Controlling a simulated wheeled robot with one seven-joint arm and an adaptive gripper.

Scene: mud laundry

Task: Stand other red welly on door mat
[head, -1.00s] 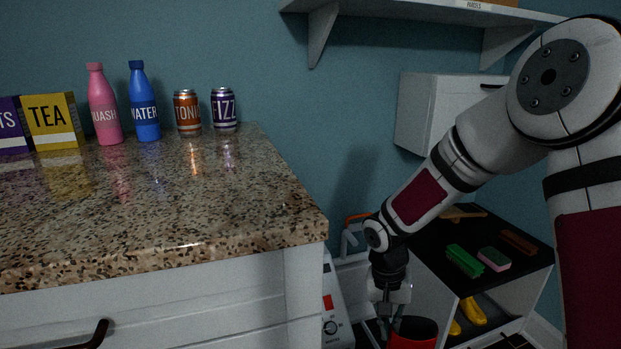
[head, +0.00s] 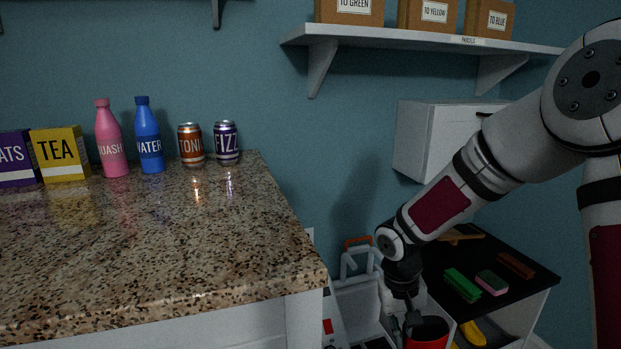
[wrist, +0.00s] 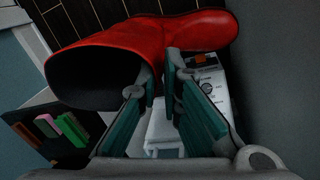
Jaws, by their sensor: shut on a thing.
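A red welly (wrist: 150,42) fills the upper part of the wrist view, its dark opening towards the lower left and its foot towards the upper right. My gripper (wrist: 160,80) is shut on the edge of the welly's shaft. In the head view the welly (head: 428,336) shows at the bottom edge, below my gripper (head: 405,318), with only its top in sight. The door mat and the first red welly are not recognisable in either view.
A granite counter (head: 150,250) with bottles, cans and boxes stands at left. A low black-topped unit (head: 450,262) bears brushes and a sponge (head: 491,282), with yellow wellies (head: 472,333) below. A white wall cabinet (head: 440,140) and a shelf (head: 430,38) hang above.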

